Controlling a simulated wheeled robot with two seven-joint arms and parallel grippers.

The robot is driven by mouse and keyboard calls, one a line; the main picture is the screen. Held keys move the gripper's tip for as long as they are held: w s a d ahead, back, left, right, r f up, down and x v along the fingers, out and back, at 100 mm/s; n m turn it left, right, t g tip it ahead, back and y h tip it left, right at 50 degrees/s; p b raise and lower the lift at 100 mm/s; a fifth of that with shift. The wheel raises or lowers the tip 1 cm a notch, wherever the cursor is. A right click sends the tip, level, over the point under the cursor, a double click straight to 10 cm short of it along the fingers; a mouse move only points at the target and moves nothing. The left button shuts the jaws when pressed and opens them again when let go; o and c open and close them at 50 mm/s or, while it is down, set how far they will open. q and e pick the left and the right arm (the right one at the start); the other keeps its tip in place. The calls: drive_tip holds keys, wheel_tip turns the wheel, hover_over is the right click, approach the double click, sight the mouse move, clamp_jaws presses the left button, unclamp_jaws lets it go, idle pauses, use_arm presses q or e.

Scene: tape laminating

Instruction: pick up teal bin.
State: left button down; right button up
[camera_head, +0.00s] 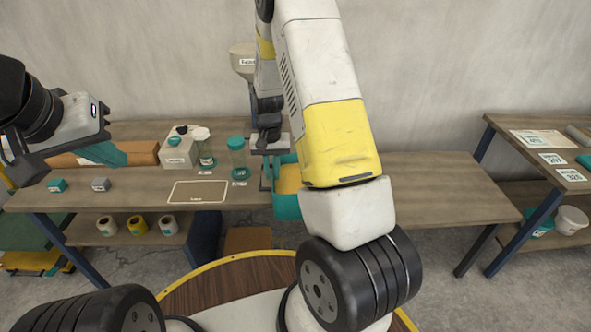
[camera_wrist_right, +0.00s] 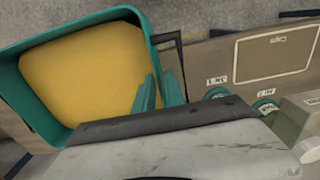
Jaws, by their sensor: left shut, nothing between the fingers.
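The teal bin (camera_head: 288,205) is at the table's front edge in the head view, partly hidden behind my right arm. It holds a yellow mass. In the right wrist view the bin (camera_wrist_right: 88,22) fills the left side, its rim tilted in the picture. My right gripper (camera_head: 270,175) is down at the bin's left side. In the wrist view its teal fingers (camera_wrist_right: 160,78) are at the bin's side wall, close together; whether they are clamped on it is unclear. My left gripper (camera_head: 65,150) is shut and empty, above the table's left end.
A teal-lidded jar (camera_head: 237,158), another jar (camera_head: 203,150) and a white box (camera_head: 178,150) stand left of the bin. An outlined mat area (camera_head: 198,191) lies in front. Small teal (camera_head: 57,185) and grey (camera_head: 100,184) blocks sit left. The table right of my arm is clear.

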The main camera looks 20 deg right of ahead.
wheel_tip(320, 180, down, 4)
drive_tip(key=shift+d+f, duration=0.1)
clamp_jaws()
drive_tip(key=shift+w, duration=0.1)
idle(1.6)
